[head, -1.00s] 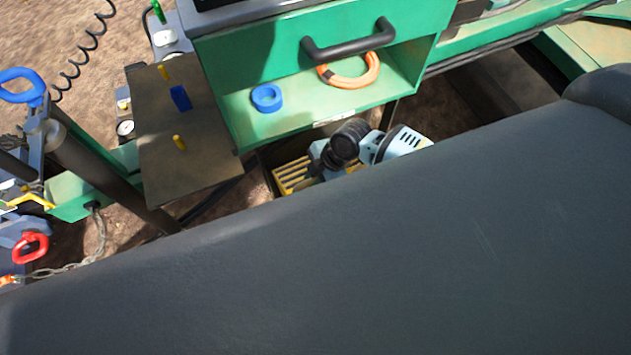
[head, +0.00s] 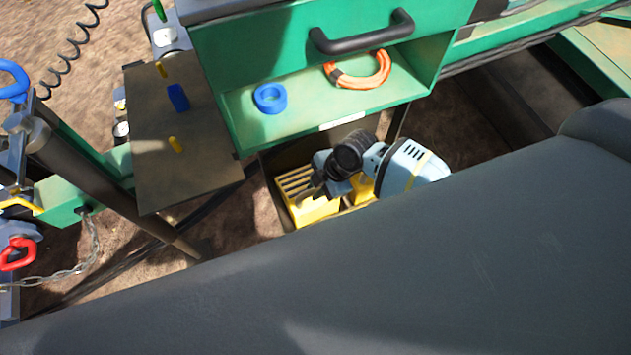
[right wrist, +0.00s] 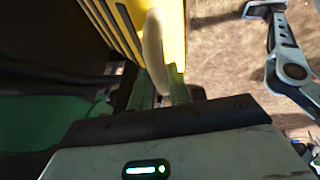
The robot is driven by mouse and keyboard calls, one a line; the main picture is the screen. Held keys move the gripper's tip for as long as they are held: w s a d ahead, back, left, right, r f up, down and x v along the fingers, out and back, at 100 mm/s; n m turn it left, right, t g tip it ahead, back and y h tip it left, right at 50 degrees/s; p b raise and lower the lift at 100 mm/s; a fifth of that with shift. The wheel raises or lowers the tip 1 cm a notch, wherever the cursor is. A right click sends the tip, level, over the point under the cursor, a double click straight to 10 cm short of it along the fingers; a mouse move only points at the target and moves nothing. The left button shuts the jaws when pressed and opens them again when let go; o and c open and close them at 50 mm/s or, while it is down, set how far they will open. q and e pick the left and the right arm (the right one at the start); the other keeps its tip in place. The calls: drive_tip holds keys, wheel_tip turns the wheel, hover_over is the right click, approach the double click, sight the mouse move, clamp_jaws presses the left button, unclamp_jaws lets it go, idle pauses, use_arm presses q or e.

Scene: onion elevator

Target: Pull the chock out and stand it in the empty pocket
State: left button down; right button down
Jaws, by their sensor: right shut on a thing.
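A yellow chock with a ribbed top (head: 314,212) shows in the head view, low in a dark open box (head: 288,160) under the green cabinet. In the right wrist view its yellow face and ribbed edge (right wrist: 162,22) fill the upper middle. My right gripper (head: 316,190) reaches over it from the right. In the wrist view the gripper (right wrist: 158,86) is shut at a pale curved handle (right wrist: 153,48) in front of the yellow face. Another yellow patch (head: 362,188) shows behind my right wrist. I cannot make out an empty pocket. My left gripper is not in view.
A large dark grey surface (head: 400,270) fills the foreground and hides the box's near side. A green shelf (head: 310,108) above holds a blue ring (head: 270,98) and an orange coil (head: 358,72). A brown plate with pegs (head: 180,145) stands left.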

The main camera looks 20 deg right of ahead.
idle(0.4)
drive_tip(key=c, duration=1.2)
unclamp_jaws()
drive_tip(key=shift+c, duration=0.2)
drive_tip(key=shift+s+f, duration=0.1)
drive_tip(key=shift+f, duration=0.05)
drive_tip(key=w+p+v, duration=0.1)
drive_tip(key=v, duration=0.7)
drive_tip(key=shift+s, duration=0.4)
drive_tip(key=shift+a, duration=0.1)
